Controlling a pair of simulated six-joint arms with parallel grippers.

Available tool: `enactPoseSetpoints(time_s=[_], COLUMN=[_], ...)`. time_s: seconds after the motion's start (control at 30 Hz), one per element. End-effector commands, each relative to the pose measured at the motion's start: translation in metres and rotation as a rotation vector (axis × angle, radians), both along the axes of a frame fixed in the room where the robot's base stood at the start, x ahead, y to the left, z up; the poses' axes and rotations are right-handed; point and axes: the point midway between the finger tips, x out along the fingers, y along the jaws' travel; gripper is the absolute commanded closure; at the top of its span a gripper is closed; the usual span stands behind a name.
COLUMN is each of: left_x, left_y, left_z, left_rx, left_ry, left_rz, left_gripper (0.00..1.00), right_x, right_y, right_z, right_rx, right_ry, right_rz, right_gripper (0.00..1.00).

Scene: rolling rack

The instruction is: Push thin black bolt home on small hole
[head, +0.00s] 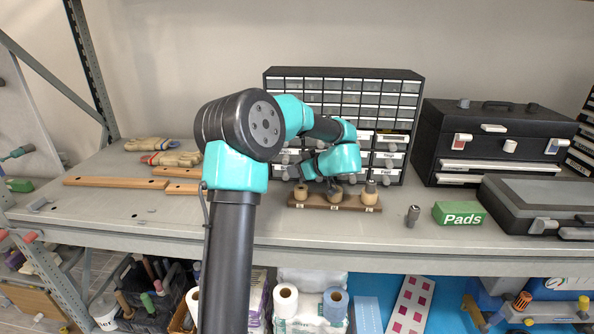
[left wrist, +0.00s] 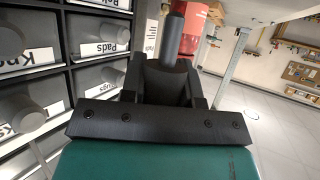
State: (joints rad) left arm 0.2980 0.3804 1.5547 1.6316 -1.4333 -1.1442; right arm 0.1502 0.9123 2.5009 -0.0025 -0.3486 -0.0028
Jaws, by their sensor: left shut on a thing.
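My left gripper (head: 331,184) is over the wooden stand (head: 318,207), close to its middle post (head: 336,196). In the left wrist view, its jaws (left wrist: 168,85) are shut on a dark, thin cylinder, the black bolt (left wrist: 174,40). The bolt's far end and any contact with a hole are hidden. The stand also bears a left post (head: 301,193) and a right post (head: 370,199) with a grey piece on top. The labels are too small to read, so I cannot tell which has the small hole. My right gripper is not in view.
A drawer cabinet (head: 345,84) stands just behind the stand. A short grey cylinder (head: 412,216) and a green Pads box (head: 459,213) are to the right, before black cases. Gloves (head: 172,158) and wooden bars (head: 115,182) lie left.

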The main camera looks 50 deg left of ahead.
Motion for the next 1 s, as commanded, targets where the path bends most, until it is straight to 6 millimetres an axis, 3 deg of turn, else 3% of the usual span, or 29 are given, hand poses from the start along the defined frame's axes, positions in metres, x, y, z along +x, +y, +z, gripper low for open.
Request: enactPoseSetpoints(time_s=[1.0], left_x=[0.0], left_y=[0.0], left_z=[-0.0098], left_rx=[0.0], left_ry=[0.0], left_rz=[0.0], left_gripper=[0.96], right_x=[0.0], right_y=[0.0], right_z=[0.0], right_rx=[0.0], right_ry=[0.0], right_rz=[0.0], right_gripper=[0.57])
